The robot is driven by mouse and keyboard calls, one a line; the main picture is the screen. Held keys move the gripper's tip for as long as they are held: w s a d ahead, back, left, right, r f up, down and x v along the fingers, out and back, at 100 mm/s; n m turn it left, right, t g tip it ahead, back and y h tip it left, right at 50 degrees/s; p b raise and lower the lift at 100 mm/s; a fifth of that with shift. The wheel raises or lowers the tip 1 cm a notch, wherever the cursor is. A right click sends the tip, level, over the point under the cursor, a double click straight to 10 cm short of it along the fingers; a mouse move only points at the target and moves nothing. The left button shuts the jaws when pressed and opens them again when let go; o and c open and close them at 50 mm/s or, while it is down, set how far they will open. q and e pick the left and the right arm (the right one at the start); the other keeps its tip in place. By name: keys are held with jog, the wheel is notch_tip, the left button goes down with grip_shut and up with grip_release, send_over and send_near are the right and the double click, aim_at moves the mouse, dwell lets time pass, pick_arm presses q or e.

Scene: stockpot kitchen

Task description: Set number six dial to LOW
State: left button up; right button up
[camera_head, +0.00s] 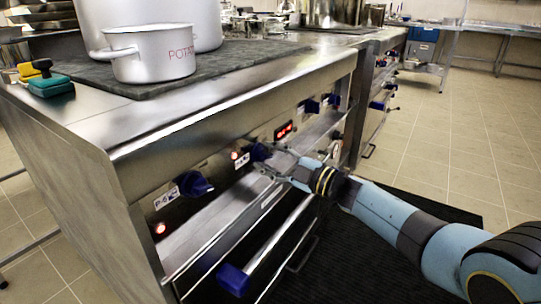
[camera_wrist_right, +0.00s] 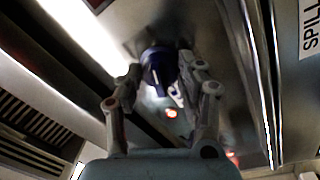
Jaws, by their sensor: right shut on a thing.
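A row of blue dials runs along the steel front panel of the stove in the head view. My right gripper (camera_head: 272,161) is shut on one blue dial (camera_head: 259,152), just left of the red lit display (camera_head: 284,131). In the right wrist view the same dial (camera_wrist_right: 157,70) sits between the two fingers (camera_wrist_right: 163,82). Another blue dial (camera_head: 195,184) is to its left, and more blue dials (camera_head: 311,106) are to the right of the display. The number and setting of the held dial are too small to read. My left gripper is not in view.
A white pot marked POTATO (camera_head: 150,55) stands on the dark cooktop (camera_head: 215,60) beside a larger pot. Green and yellow items (camera_head: 50,84) lie at the left. Red lamps (camera_head: 159,228) glow on the panel.

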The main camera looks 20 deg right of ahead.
jog(key=shift+f, duration=0.15)
jog(key=o, duration=1.1)
jog(key=shift+o, duration=0.2)
jog(key=shift+s, duration=0.1)
jog(key=r+v, duration=0.1)
jog(key=v, duration=1.1)
jog(key=shift+f, duration=0.4)
